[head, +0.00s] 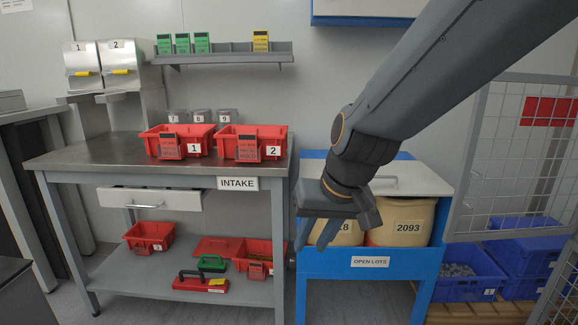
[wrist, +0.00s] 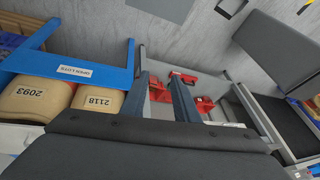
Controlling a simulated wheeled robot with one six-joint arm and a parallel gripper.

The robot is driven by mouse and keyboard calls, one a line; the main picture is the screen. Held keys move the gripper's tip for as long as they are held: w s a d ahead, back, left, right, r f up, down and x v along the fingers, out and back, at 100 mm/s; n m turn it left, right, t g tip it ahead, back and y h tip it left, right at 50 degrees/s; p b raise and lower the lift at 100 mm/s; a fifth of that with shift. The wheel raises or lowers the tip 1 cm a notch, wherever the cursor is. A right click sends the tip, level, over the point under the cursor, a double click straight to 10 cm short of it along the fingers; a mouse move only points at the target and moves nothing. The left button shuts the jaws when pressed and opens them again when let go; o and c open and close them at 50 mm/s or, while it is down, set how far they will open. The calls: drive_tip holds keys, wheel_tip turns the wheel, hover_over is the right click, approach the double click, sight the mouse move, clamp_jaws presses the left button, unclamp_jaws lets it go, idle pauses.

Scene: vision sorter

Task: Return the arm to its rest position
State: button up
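My gripper (head: 314,236) hangs in front of the left part of the blue OPEN LOTS stand in the head view, fingers pointing down. In the wrist view my gripper's two fingers (wrist: 162,98) stand apart with nothing between them, so it is open and empty. My arm reaches in from the upper right and covers part of the stand's lid and the left tan container.
The INTAKE bench (head: 105,153) with red bins 1 (head: 178,142) and 2 (head: 248,144) stands left of my gripper. The blue OPEN LOTS stand (head: 400,262) holds tan containers, one marked 2093 (head: 400,225). A wire-mesh panel (head: 500,140) and blue crates (head: 470,282) are right.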

drive_tip(key=s+d+f+n+g+h+p, duration=0.1)
drive_tip(key=s+d+g, duration=0.15)
drive_tip(key=s, duration=0.55)
drive_tip(key=s+d+f+g+h, duration=0.1)
drive_tip(key=s+d+g, duration=0.15)
drive_tip(key=s, duration=0.55)
drive_tip(key=d+r+m+t+p, duration=0.1)
drive_tip(key=d+r+m+p, duration=0.2)
drive_tip(key=d+r+p, duration=0.6)
drive_tip(key=p, duration=0.9)
drive_tip(key=shift+d+r+h, duration=0.3)
drive_tip(key=shift+h, duration=0.1)
